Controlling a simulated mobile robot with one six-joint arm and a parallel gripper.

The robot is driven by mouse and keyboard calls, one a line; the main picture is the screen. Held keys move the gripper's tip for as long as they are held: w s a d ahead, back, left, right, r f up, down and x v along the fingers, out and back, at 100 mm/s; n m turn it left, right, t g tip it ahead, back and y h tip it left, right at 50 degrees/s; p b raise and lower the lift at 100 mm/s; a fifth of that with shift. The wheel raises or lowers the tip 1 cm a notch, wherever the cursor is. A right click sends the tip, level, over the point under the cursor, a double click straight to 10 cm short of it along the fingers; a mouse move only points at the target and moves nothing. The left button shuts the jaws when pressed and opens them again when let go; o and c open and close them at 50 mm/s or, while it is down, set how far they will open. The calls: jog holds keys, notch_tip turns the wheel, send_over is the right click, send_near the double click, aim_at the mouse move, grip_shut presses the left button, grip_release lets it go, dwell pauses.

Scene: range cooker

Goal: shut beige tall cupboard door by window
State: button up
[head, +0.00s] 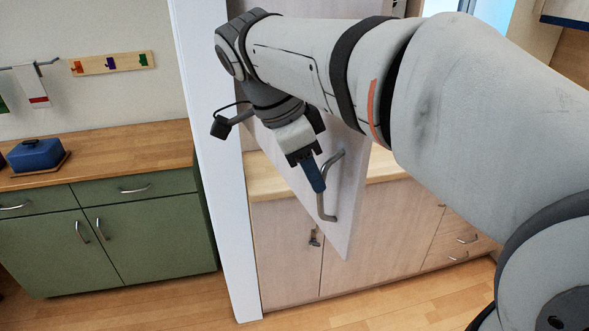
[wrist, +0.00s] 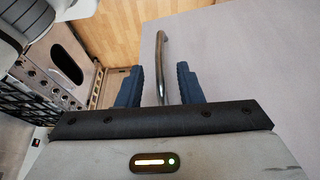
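The beige tall cupboard door (head: 345,222) stands open, seen at a steep angle in the head view, partly behind my arm. Its face fills the right of the wrist view (wrist: 250,60). A curved metal bar handle (head: 334,208) is mounted on it, and the handle also shows in the wrist view (wrist: 161,55). My gripper (head: 318,186) is at the handle. In the wrist view its two blue fingers (wrist: 159,84) are apart, with the handle's bar between them and a gap on each side. The cupboard's white side panel (head: 214,150) stands left of the door.
Pale wood base cupboards (head: 285,235) with a worktop stand behind the door. Green cupboards (head: 155,240) with a wooden worktop and a blue lidded dish (head: 36,155) are at left. A bright window (head: 490,12) shows at top right. Wooden floor (head: 420,305) is clear in front.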

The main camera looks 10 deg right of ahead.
jog(key=x, duration=0.5)
grip_shut()
jog(key=shift+r, duration=0.1)
dwell(0.4)
